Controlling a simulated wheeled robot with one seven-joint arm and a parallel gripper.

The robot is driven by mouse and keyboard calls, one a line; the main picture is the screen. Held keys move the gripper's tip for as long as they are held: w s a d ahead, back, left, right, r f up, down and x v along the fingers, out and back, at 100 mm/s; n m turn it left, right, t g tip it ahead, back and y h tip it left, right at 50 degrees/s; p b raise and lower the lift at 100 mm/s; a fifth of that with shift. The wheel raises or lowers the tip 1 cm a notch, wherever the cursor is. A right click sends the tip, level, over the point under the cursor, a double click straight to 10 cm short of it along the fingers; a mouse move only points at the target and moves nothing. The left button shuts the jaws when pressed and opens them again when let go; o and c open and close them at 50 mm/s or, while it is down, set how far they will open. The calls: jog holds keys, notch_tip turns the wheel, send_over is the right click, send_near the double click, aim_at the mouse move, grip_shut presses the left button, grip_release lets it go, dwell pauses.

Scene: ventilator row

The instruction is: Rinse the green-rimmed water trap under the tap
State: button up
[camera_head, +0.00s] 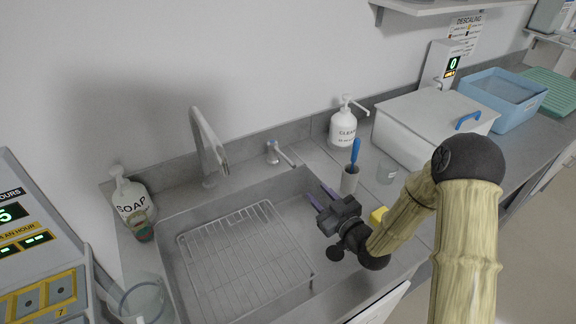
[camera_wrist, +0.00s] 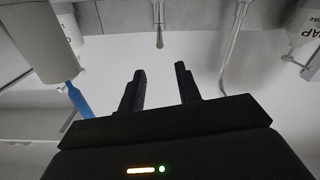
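My gripper (camera_head: 321,195) is open and empty above the right side of the sink (camera_head: 165,240). Its two dark fingers stand apart in the wrist view (camera_wrist: 160,70), with nothing between them. The curved metal tap (camera_head: 205,145) rises behind the sink, left of my gripper, and shows in the wrist view (camera_wrist: 230,50). The tap lever (camera_head: 278,153) is right of the tap. No water stream shows. I cannot clearly make out a green-rimmed water trap. A small clear cup (camera_head: 387,173) stands on the right counter, its rim colour unclear.
A wire rack (camera_head: 245,250) lies in the sink. A grey holder (camera_head: 349,182) with a blue-handled brush stands close right of my gripper. A soap bottle (camera_head: 131,200) and clear container (camera_head: 147,298) are left. A lidded white box (camera_head: 435,122) and blue tub (camera_head: 505,97) occupy the right counter.

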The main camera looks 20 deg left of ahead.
aim_at(288, 160)
jog(key=p+x, duration=0.3)
jog(key=x, duration=1.4)
jog(key=shift+w+a+p, duration=0.15)
jog(key=shift+a+p, duration=0.05)
jog(key=shift+p, duration=0.1)
jog(key=shift+c, duration=0.4)
grip_shut()
